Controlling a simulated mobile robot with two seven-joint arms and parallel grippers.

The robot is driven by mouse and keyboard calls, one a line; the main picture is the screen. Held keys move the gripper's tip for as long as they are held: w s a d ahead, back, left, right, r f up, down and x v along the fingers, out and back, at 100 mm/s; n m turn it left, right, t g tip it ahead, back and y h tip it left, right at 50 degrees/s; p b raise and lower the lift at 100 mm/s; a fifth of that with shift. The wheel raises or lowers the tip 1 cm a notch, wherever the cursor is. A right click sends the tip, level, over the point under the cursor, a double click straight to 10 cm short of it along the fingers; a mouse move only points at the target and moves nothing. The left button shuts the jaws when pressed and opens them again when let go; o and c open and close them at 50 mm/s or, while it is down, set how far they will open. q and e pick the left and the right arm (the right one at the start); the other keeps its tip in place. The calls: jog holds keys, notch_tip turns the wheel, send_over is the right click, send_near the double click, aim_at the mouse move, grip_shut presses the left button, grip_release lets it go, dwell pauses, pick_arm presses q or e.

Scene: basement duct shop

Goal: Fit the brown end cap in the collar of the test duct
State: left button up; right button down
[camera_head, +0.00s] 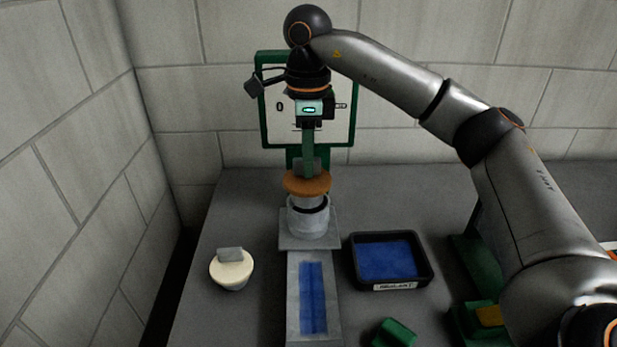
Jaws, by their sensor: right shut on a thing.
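The brown end cap (307,184) has a wide brown rim, a grey grip on top and a paler, narrower part below. My right gripper (308,160) is shut on its grip from above. The test duct's grey round collar (308,222) stands upright on a square grey plate directly beneath the cap. The cap's brown rim is above the collar, apart from it. The paler lower part is at the collar's dark mouth; I cannot tell how far inside it is. My left gripper is not in view.
A cream cap with a grey grip (232,268) stands at the left. A black tray with a blue bottom (430,272) is at the right. A grey panel with a blue strip (293,300) lies in front. A green-framed board (345,125) stands behind. A green block (397,333) is near the front.

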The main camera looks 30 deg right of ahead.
jog(key=shift+w+d+f, duration=0.2)
jog(key=shift+w+f, duration=0.05)
jog(key=shift+f, duration=0.05)
jog(key=f, duration=0.3)
jog(key=shift+w+d+f, duration=0.2)
jog(key=shift+f, duration=0.2)
jog(key=shift+f, duration=0.3)
jog(key=c, duration=0.9)
grip_release()
jog(key=shift+r, duration=0.6)
notch_tip(320, 180, up, 12)
jog(key=shift+f+p, duration=0.2)
jog(key=shift+p, duration=0.95)
